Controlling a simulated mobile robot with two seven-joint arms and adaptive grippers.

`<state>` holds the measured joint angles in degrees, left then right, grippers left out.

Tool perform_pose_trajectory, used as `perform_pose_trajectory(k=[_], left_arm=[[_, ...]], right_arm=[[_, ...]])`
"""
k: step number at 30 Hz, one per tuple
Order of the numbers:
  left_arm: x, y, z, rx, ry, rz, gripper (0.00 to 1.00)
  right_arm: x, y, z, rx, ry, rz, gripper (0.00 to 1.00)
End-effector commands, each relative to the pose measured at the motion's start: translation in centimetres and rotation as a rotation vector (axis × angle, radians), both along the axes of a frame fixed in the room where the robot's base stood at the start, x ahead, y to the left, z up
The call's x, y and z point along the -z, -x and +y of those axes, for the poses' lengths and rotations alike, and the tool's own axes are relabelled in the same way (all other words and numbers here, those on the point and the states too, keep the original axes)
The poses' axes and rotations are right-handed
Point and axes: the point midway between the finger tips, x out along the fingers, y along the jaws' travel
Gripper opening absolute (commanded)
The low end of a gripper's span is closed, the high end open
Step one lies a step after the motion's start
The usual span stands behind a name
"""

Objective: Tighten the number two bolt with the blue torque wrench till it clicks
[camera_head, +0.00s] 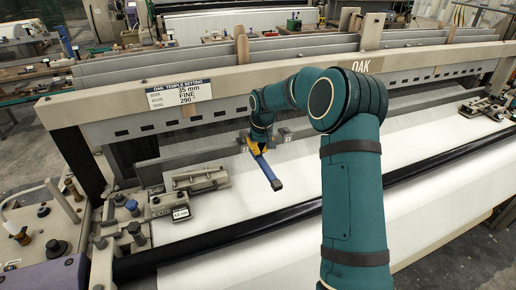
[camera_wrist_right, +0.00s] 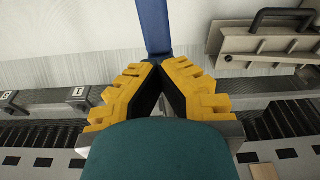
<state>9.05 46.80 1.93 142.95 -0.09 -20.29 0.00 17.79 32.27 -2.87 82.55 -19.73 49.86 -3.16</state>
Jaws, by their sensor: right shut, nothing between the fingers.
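My right gripper (camera_head: 256,152) has yellow fingers and points down over the front of the loom. In the right wrist view its fingertips (camera_wrist_right: 154,67) meet. The blue torque wrench (camera_head: 266,169) slants down and right from these fingertips over the white cloth, with a dark far end. In the wrist view the blue bar (camera_wrist_right: 154,28) runs up from the tips; its contact with them is unclear. Small grey blocks (camera_wrist_right: 78,95) (camera_wrist_right: 8,97) on a rail carry number tags, one seemingly 1. I cannot make out the number two bolt. My left gripper is not in view.
The loom's beige beam (camera_head: 240,82) with a temple-setting sign (camera_head: 180,93) spans behind. A grey box with a black handle (camera_wrist_right: 265,45) is near the gripper. A dark roller (camera_head: 235,228) crosses in front. White cloth (camera_head: 300,170) is open to the right.

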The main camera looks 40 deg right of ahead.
Motion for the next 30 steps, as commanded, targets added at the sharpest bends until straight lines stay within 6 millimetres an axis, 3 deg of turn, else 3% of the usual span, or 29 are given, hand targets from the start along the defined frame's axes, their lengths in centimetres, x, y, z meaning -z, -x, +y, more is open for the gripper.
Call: perform_pose_trajectory(k=[30], left_arm=[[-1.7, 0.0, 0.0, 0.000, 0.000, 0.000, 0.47]], right_arm=[[-0.1, 0.0, -0.6, -0.039, -0.008, 0.050, 0.00]])
